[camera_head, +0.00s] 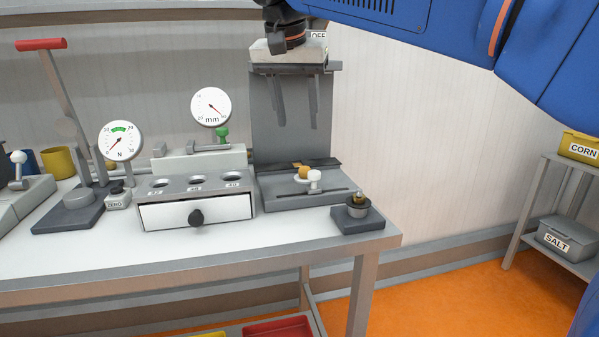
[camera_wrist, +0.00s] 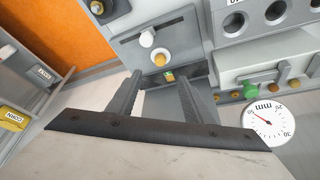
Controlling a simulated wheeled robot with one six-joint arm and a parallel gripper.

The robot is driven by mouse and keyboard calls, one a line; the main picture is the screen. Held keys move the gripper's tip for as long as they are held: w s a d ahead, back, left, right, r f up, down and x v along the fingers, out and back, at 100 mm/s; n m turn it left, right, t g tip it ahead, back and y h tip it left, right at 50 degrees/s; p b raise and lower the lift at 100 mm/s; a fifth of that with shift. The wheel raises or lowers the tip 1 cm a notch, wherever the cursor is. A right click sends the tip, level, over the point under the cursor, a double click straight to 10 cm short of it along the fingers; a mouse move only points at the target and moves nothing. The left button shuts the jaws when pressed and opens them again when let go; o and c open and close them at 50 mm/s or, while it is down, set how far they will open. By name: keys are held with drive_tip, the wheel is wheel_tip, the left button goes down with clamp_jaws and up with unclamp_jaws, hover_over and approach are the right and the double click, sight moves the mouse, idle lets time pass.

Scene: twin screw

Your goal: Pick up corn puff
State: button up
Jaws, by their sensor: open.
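A small round tan-yellow piece, which looks like the corn puff (camera_head: 303,172), is on the grey fixture with the tall back plate, beside a white knob (camera_head: 315,177). In the wrist view the corn puff (camera_wrist: 159,59) shows just beyond my fingertips, with the white knob (camera_wrist: 146,39) behind it. My gripper (camera_head: 296,122) is above the fixture, in front of its back plate, with its fingers pointing down. It also shows in the wrist view (camera_wrist: 160,82), open, with nothing between the fingers. I cannot tell exactly what the corn puff rests on.
Left of the fixture is a block with several holes and a drawer (camera_head: 196,214), below a mm dial (camera_head: 210,107). A small dark stand (camera_head: 357,222) is at the table's right corner. A red-handled press (camera_head: 41,44) stands left. A shelf at right holds the CORN bin (camera_head: 580,149).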

sight(304, 169)
drive_tip(key=x, duration=1.4)
drive_tip(key=shift+w+f, duration=0.2)
drive_tip(key=shift+f, duration=0.15)
drive_tip(key=c, duration=0.9)
